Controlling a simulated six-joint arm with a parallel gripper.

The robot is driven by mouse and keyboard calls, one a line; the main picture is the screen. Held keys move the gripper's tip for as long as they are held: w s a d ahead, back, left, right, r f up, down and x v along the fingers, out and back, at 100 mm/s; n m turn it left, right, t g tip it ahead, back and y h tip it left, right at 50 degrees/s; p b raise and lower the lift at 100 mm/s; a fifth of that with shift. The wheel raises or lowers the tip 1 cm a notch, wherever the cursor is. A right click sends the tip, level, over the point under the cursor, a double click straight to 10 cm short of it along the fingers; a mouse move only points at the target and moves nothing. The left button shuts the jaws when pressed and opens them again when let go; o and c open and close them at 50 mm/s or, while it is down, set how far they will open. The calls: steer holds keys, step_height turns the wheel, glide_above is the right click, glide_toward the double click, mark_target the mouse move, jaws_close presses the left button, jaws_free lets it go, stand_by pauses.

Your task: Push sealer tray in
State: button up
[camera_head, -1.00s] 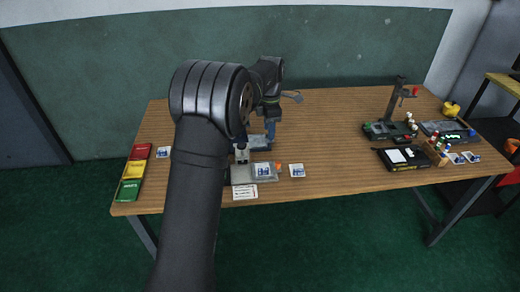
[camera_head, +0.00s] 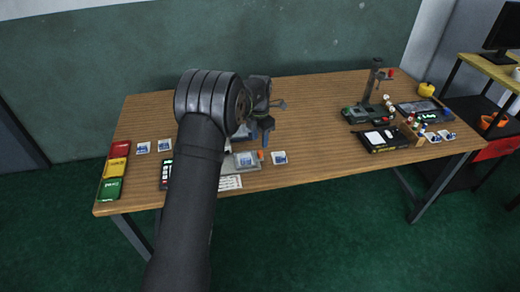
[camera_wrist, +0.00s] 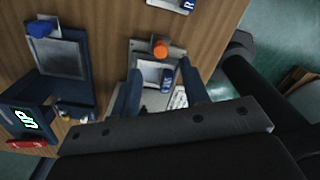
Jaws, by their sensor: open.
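The sealer tray (camera_head: 250,164) is a flat grey plate near the table's front edge, left of centre in the head view, with a blue-and-white pouch (camera_head: 245,159) on it. Its orange knob (camera_head: 261,155) is at the right end. In the wrist view the tray (camera_wrist: 147,66), orange knob (camera_wrist: 160,50) and pouch (camera_wrist: 167,79) appear between the fingers. My gripper (camera_head: 262,136) is open, with blue fingers, above and just behind the tray; it also shows in the wrist view (camera_wrist: 160,78). I cannot tell whether a finger touches the tray. My arm hides the sealer's left part.
A loose pouch (camera_head: 279,158) lies right of the tray. A device with a blue knob (camera_wrist: 63,58) is left in the wrist view. A stand (camera_head: 368,108) and black box (camera_head: 383,139) are at right; the table middle is clear.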

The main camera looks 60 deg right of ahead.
mark_target(260, 152)
step_height(260, 152, down, 6)
stand_by(0.4)
jaws_close()
